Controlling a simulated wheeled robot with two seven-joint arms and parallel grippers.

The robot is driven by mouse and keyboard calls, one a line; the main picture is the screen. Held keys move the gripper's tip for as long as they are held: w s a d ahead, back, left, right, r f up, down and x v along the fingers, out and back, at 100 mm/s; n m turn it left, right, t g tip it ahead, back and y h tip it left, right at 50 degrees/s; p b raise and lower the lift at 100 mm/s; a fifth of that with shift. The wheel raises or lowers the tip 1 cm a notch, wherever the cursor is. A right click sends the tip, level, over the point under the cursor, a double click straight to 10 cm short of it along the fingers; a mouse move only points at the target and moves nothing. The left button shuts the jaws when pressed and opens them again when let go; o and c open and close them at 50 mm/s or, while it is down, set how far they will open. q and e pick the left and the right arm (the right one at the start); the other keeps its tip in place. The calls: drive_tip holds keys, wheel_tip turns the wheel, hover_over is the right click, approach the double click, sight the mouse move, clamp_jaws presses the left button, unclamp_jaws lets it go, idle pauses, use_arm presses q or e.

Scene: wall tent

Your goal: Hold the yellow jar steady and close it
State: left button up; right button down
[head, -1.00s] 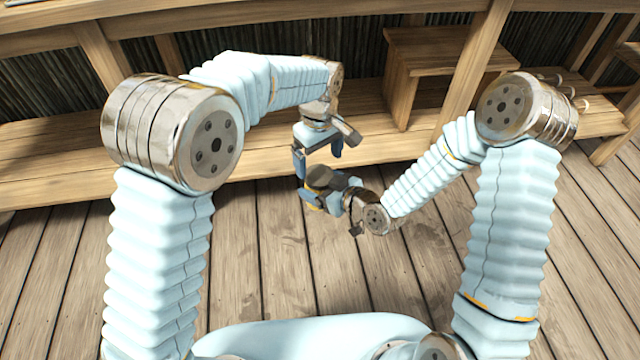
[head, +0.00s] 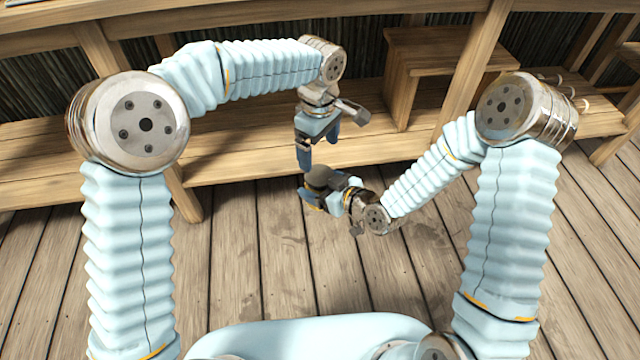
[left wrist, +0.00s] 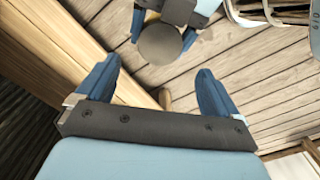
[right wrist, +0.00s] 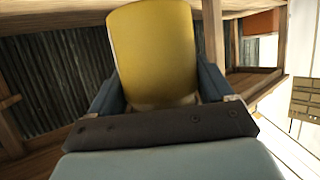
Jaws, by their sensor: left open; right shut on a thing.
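The yellow jar is held in my right gripper; its yellow side (right wrist: 152,50) fills the upper middle of the right wrist view. A dark grey round top (left wrist: 160,44) shows on it in the left wrist view, and in the head view (head: 321,178); I cannot tell how tightly it sits. My right gripper (head: 314,203) is shut around the jar's body. My left gripper (head: 320,162) is open and empty above the jar. In the left wrist view, the grey top lies beyond and between its fingertips (left wrist: 157,78), apart from them.
A long wooden bench (head: 245,150) runs along the wall behind the grippers. A wooden box-like seat (head: 440,65) stands on it to the right. The plank floor (head: 260,265) below the jar is clear.

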sight(319, 175)
use_arm(q)
wheel_tip(319, 175, down, 8)
drive_tip(key=shift+r, duration=0.15)
idle(0.4)
drive_tip(key=c, duration=1.1)
drive_tip(key=m, duration=1)
drive_tip(key=o, duration=1.2)
drive_tip(key=shift+c, duration=0.2)
